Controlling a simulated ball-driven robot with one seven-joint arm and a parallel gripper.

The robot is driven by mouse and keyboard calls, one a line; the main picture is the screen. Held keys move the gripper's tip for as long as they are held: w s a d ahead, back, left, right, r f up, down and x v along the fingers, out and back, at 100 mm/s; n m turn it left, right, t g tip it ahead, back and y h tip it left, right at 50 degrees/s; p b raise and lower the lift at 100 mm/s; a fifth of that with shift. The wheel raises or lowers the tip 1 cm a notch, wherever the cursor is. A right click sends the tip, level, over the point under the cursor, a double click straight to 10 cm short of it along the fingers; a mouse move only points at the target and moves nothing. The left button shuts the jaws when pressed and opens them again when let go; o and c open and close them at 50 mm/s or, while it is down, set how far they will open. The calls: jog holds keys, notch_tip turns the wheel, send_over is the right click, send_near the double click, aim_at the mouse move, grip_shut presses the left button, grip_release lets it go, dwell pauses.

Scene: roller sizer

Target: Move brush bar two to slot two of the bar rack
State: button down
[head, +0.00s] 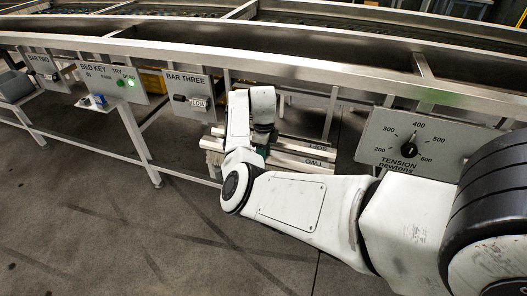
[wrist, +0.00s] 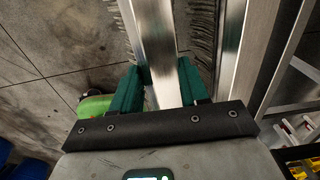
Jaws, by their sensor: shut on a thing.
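In the wrist view my gripper (wrist: 160,88) has its two green fingers closed on the sides of a pale metal brush bar (wrist: 153,35) with dark bristles along its edges. In the head view a pale bar lettered TWO (head: 312,163) lies below my wrist, beside a parallel bar (head: 300,147) with lettering too small to read. My arm hides the left part of both bars and most of my gripper. The label of the held bar is not visible in the wrist view, and I cannot tell the rack's slots apart.
A second metal bar (wrist: 235,55) with bristles runs close to the right of the held one. The BAR THREE panel (head: 187,88) stands left of my wrist, and the TENSION panel (head: 415,140) stands right. A steel frame rail (head: 300,72) passes above. Grey floor (head: 100,225) is clear.

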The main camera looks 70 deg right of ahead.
jog(key=shift+f+b, duration=0.3)
jog(key=shift+f, duration=0.15)
jog(key=shift+c, duration=2.4)
grip_release()
notch_tip(320, 180, up, 11)
jog(key=shift+p, duration=0.35)
jog(key=shift+f, duration=0.1)
jog(key=s+a+f+n+p, duration=0.1)
jog(key=s+a+f+n, duration=0.2)
jog(key=a+n, duration=0.8)
jog(key=s+a+f+n+p, duration=0.2)
jog(key=s+a+n, duration=0.6)
jog(key=a+n, duration=0.4)
jog(key=s+a+f+n+t+p, duration=0.1)
jog(key=s+a+f+n, duration=0.3)
jog(key=a+n, duration=0.8)
jog(key=shift+s+a+f, duration=0.15)
jog(key=shift+s+a, duration=0.1)
jog(key=shift+s, duration=1)
